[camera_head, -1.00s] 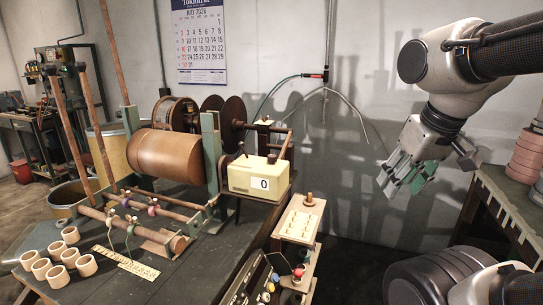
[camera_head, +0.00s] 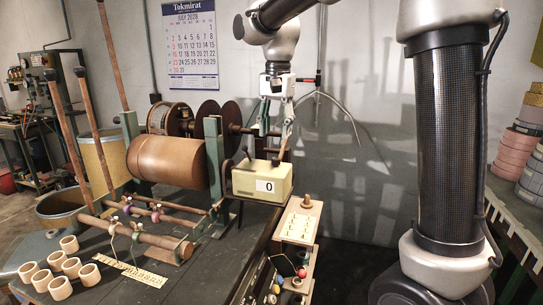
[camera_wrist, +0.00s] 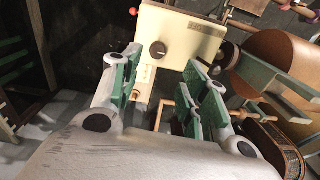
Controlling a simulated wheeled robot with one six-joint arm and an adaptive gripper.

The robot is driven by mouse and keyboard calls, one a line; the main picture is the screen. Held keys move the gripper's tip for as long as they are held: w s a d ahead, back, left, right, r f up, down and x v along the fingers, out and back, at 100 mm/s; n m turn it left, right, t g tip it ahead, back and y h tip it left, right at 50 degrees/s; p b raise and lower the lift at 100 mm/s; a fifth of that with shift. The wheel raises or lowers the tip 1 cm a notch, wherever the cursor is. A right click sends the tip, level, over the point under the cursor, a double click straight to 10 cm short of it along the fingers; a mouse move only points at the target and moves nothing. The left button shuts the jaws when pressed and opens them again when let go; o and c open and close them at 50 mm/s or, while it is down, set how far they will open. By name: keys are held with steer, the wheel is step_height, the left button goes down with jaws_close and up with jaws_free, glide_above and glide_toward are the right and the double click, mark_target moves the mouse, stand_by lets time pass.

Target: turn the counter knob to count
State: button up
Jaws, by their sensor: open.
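The counter (camera_head: 262,183) is a cream box beside the winding machine, with a white display reading 0 on its front in the head view. In the wrist view the counter (camera_wrist: 181,38) is at top centre, and its dark round knob (camera_wrist: 158,49) shows on its face. The knob is not visible in the head view. My gripper (camera_head: 275,135) is above the counter, pointing down. In the wrist view my gripper (camera_wrist: 165,85) is open, its green-padded fingers spread with the knob beyond and between them. It does not touch the knob.
A brown drum (camera_head: 168,161) and dark flanges stand left of the counter. A wooden board (camera_head: 299,221) with small pegs is in front of it. Several tan rings (camera_head: 60,288) lie at the table's lower left. Stacked rolls (camera_head: 518,150) stand at right.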

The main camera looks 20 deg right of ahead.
mark_target(276, 159)
steer(key=shift+s+f+m, duration=0.15)
steer(key=shift+f+m, duration=0.1)
steer(key=shift+m, duration=0.35)
step_height(276, 159, down, 8)
steer(key=shift+r, duration=0.25)
jaws_close()
